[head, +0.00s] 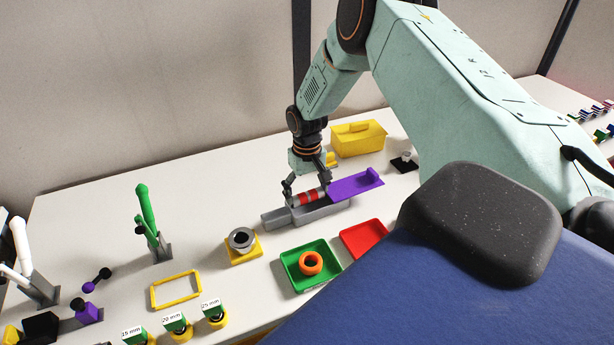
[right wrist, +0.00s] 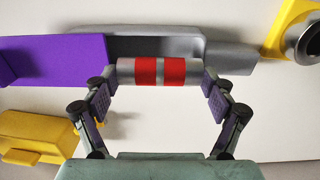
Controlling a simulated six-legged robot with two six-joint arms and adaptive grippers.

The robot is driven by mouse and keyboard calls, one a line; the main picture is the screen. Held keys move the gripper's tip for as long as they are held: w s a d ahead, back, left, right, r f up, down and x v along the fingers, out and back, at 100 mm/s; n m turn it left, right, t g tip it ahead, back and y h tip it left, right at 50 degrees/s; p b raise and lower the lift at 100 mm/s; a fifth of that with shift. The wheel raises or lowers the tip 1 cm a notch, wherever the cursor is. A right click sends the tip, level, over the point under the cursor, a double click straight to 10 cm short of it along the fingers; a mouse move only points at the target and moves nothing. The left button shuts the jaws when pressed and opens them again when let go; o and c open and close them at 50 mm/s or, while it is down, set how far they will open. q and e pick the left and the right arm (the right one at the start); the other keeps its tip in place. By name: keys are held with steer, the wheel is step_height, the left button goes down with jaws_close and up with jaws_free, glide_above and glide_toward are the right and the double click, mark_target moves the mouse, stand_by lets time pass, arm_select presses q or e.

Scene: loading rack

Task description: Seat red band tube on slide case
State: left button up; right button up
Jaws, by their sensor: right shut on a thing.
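The red band tube (right wrist: 160,72) is a grey cylinder with red bands. My right gripper (right wrist: 160,88) is shut on its two ends in the right wrist view; in the head view my right gripper (head: 305,196) holds the tube (head: 308,197) level over the slide case. The slide case (head: 318,212) is a long grey box with a purple sliding lid (head: 352,187) drawn off to the right. In the right wrist view the grey case (right wrist: 185,38) shows its dark open hollow just beyond the tube. Whether the tube touches the case I cannot tell. My left gripper is not in view.
A yellow toolbox-like container (head: 358,139) stands behind the case. A grey ring on a yellow base (head: 242,243), a green tray (head: 290,262) with an orange ring, and a red tray (head: 364,240) lie in front.

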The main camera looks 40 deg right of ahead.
steer(key=shift+f, duration=0.3)
steer(key=shift+f+b, duration=0.2)
steer(key=shift+b, duration=0.15)
steer(key=shift+f+b, duration=0.5)
steer(key=shift+f, duration=0.2)
stand_by(0.6)
steer(key=o, duration=1)
step_height(320, 180, up, 12)
